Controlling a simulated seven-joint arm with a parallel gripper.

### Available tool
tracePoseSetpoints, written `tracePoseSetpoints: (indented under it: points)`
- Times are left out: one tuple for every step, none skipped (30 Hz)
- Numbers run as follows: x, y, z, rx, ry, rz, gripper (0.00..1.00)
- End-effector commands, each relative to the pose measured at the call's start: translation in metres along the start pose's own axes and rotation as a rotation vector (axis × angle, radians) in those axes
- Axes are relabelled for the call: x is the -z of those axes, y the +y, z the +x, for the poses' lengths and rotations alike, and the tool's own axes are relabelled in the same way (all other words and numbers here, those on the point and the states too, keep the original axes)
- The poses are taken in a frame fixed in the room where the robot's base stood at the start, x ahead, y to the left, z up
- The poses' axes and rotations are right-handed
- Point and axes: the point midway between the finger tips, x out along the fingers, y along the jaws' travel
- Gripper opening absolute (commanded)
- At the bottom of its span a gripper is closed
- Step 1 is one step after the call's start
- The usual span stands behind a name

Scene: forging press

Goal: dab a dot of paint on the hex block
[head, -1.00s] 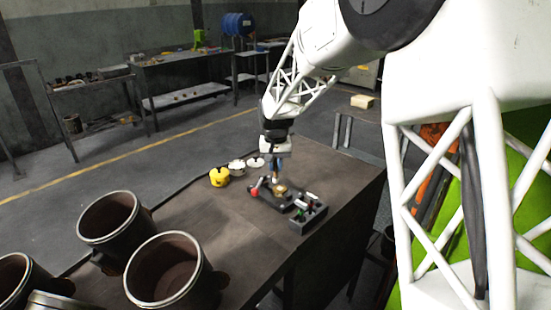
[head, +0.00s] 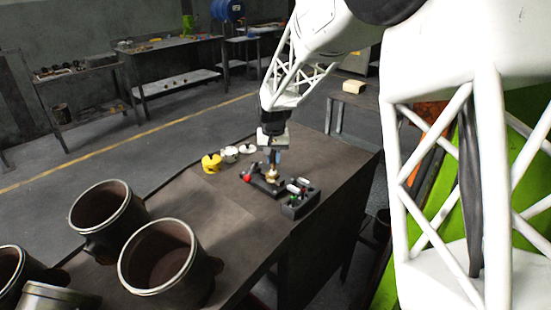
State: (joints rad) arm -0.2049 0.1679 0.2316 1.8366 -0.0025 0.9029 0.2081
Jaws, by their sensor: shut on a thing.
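My gripper (head: 273,157) points down over the dark fixture on the near bench. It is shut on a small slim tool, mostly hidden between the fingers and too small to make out. A brass-coloured piece (head: 271,174), which looks like the hex block, shows directly below the fingers at the fixture. Its six-sided shape cannot be read at this size. The tool's lower end seems to be at or just above it; I cannot tell whether they touch. The dark fixture (head: 262,187) has a red knob (head: 247,179) at its left.
A dark rack (head: 299,208) with red, green and white items stands just right of the fixture. Yellow (head: 211,164) and white (head: 230,154) round pieces stand behind left. Large metal cylinders (head: 160,258) fill the bench's near left. Bare bench lies between.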

Motion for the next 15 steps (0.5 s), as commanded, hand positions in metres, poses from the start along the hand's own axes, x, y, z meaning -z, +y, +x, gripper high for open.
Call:
tracePoseSetpoints:
  points:
    - [0.002,-0.002,0.0,0.0,0.0,0.0,0.0]
    - [0.003,-0.004,0.0,0.0,0.0,0.0,0.0]
    - [0.006,-0.006,0.0,0.0,0.0,0.0,0.0]
    - [0.007,-0.008,0.001,0.0,0.0,0.0,0.0]
    - [0.009,-0.01,0.001,0.0,-0.001,0.0,0.0]
    - [0.011,-0.013,-0.001,0.0,-0.001,0.0,0.0]
    - [0.013,-0.015,0.0,0.0,-0.002,0.0,0.0]
    - [0.015,-0.017,0.0,0.0,-0.002,0.0,0.0]
    - [0.017,-0.02,0.0,0.0,-0.002,0.0,0.0]
    - [0.017,-0.019,-0.004,0.0,0.0,0.001,0.0]
    - [0.017,-0.019,-0.005,0.0,-0.001,0.001,0.0]
    - [0.017,-0.018,-0.017,0.001,0.003,0.001,0.0]
    - [0.017,-0.018,-0.021,0.001,0.002,0.001,0.0]
    - [0.017,-0.018,-0.022,0.0,0.001,0.001,0.0]
    - [0.016,-0.018,-0.026,0.0,0.0,0.001,0.0]
